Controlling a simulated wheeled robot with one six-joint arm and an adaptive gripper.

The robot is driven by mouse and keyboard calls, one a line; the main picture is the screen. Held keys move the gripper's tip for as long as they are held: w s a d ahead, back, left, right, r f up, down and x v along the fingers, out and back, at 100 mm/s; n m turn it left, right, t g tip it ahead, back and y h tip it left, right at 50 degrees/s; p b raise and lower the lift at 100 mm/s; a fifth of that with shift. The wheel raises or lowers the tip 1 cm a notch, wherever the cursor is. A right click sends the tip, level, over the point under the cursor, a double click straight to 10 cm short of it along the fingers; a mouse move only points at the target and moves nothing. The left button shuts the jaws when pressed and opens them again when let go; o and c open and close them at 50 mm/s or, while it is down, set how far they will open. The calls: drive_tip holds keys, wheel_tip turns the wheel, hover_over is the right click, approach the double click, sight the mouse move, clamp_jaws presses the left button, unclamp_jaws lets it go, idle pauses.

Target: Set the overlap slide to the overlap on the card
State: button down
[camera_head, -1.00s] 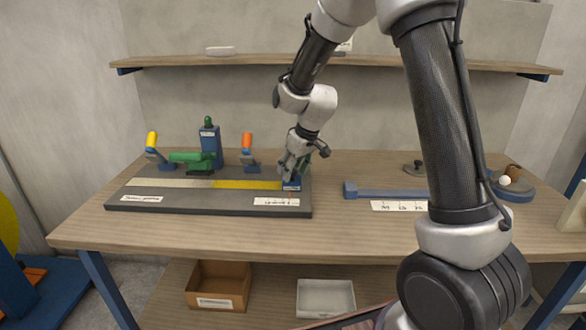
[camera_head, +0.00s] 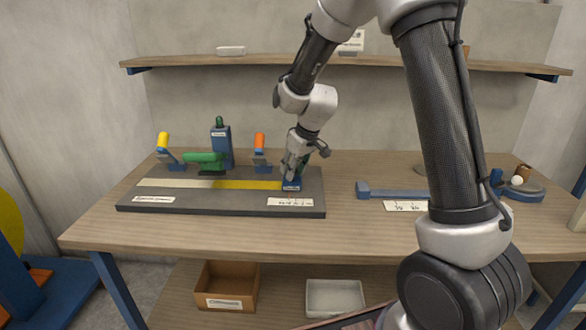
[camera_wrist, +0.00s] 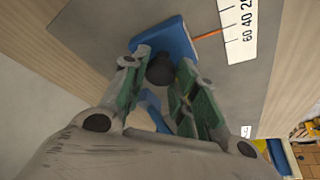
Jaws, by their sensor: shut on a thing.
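The overlap slide (camera_head: 291,184) is a small blue block at the right end of the yellow tape (camera_head: 245,185) on the dark grey board (camera_head: 220,203). In the wrist view the blue slide (camera_wrist: 172,38) carries a dark round knob (camera_wrist: 160,70). My gripper (camera_head: 292,172) is over the slide; its green-padded fingers (camera_wrist: 163,85) are shut around the knob. An orange pointer (camera_wrist: 207,34) reaches from the slide to a white scale (camera_wrist: 238,30) with 60, 40 and 20 visible; the exact reading is unclear. A white card (camera_head: 350,42) on the shelf is partly hidden and unreadable.
A pale tape (camera_head: 172,183) lies left of the yellow one. Behind stand a blue post with a green arm (camera_head: 205,158), a yellow-handled lever (camera_head: 163,142) and an orange-handled lever (camera_head: 260,142). A blue bar (camera_head: 395,191) lies to the right. Bare table separates it from the board.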

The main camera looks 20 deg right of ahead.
drive_tip(key=c, duration=1.1)
unclamp_jaws()
drive_tip(key=v, duration=1.2)
